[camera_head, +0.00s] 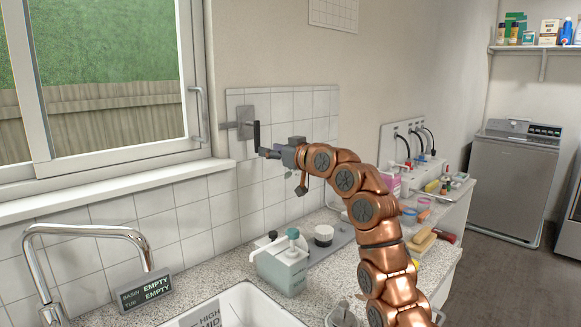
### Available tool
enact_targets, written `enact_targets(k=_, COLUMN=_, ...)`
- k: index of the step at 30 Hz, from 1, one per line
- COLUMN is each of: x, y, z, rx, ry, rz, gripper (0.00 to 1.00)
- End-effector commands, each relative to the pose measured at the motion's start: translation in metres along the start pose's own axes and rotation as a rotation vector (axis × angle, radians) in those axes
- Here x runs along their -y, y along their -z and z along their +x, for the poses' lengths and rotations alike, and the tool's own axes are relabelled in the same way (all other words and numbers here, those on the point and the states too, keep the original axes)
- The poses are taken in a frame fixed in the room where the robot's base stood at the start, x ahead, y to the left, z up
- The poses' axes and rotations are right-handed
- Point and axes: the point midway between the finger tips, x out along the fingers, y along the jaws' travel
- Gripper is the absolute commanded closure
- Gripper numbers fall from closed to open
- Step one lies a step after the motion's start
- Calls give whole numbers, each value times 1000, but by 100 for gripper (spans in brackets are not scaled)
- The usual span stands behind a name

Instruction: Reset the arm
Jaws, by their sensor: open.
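My copper-coloured arm (377,235) rises from the lower right and bends left toward the tiled wall. My gripper (272,154) is at its end, small and partly edge-on in this view, and it is open. A grey wall plate (238,129) with a dark upright lever (256,137) is just left of the gripper. The gripper's tip appears very close to the lever's lower end; I cannot tell whether they touch. I see nothing held in the gripper.
Below the arm, a pale grey-green container (281,265) stands on the counter by the sink (247,305). A faucet (85,232) and a sign (145,292) are at lower left. Floor (490,275) is clear there.

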Motion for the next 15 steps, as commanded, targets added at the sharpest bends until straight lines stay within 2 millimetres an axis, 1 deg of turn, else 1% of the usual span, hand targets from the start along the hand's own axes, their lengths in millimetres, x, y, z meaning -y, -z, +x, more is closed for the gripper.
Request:
enact_targets(k=3, x=-3, y=-11, z=14, rx=91, ry=-31, rz=-10, gripper=56)
enact_targets(k=6, x=-10, y=-23, z=22, rx=166, ry=-63, rz=-12, gripper=56)
enact_targets(k=11, x=-23, y=-40, z=26, rx=280, ry=-121, rz=-13, gripper=56)
enact_targets(k=15, x=-39, y=-53, z=21, rx=385, ry=-188, rz=-9, gripper=56)
